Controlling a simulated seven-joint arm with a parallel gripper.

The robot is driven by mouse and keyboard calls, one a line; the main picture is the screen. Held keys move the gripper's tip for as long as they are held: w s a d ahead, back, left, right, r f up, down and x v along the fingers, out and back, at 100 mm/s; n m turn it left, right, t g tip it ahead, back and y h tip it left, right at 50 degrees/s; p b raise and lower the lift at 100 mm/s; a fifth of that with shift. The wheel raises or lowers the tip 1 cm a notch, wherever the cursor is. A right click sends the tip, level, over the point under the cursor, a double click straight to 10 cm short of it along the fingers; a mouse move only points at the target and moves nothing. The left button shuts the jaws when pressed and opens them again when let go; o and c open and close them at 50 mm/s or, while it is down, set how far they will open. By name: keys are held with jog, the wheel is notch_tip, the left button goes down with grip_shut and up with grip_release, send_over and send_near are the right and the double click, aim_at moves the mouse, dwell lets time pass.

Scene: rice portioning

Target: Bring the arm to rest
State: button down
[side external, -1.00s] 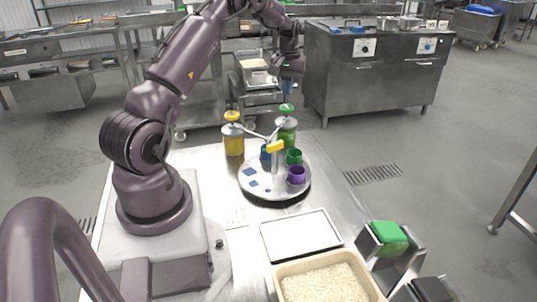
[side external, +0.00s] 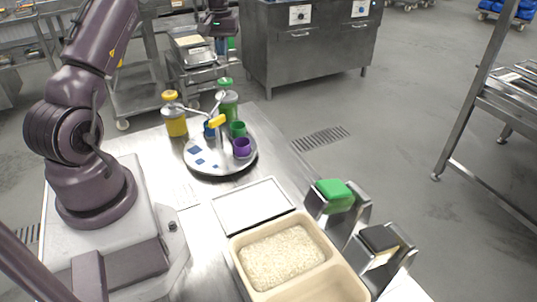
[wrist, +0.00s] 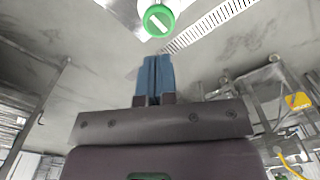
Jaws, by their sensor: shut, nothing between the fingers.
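My gripper (side external: 221,47) hangs in the air at the top of the side view, above and behind the green-capped bottle (side external: 228,100). Its blue fingers (wrist: 155,78) are together in the wrist view, with nothing between them. The round green cap (wrist: 158,20) shows just beyond the fingertips there, apart from them. My arm's upper links run out of the top of the side view, so part of the arm is hidden.
A round turntable (side external: 222,165) holds blue, green and purple cups (side external: 242,147). A yellow-capped bottle (side external: 175,115) stands beside it. A white tray (side external: 216,205), a rice container (side external: 235,248) and two metal holders with green (side external: 335,190) and black (side external: 380,238) tops are nearer.

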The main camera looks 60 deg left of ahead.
jog(key=s+d+r+m, duration=0.2)
jog(key=d+r, duration=0.1)
jog(key=d, duration=0.4)
jog(key=s+d+r+m+t, duration=0.1)
jog(key=d+r+m, duration=0.15)
jog(key=d, duration=0.45)
jog(key=s+d+r+m, duration=0.1)
jog(key=s+d+r, duration=0.15)
jog(key=d, duration=0.55)
jog(key=s+d+r+m+t, duration=0.2)
jog(key=s+d, duration=0.3)
jog(key=d, duration=0.3)
jog(key=s+d+r+m+t, duration=0.2)
jog(key=s+d+r+m, duration=0.1)
jog(key=s+d, duration=0.3)
jog(key=d+m, duration=0.1)
jog(key=d, duration=0.1)
jog(key=shift+s+d+r+t, duration=0.15)
jog(key=shift+d+r+t, duration=0.15)
jog(key=shift+r, duration=0.1)
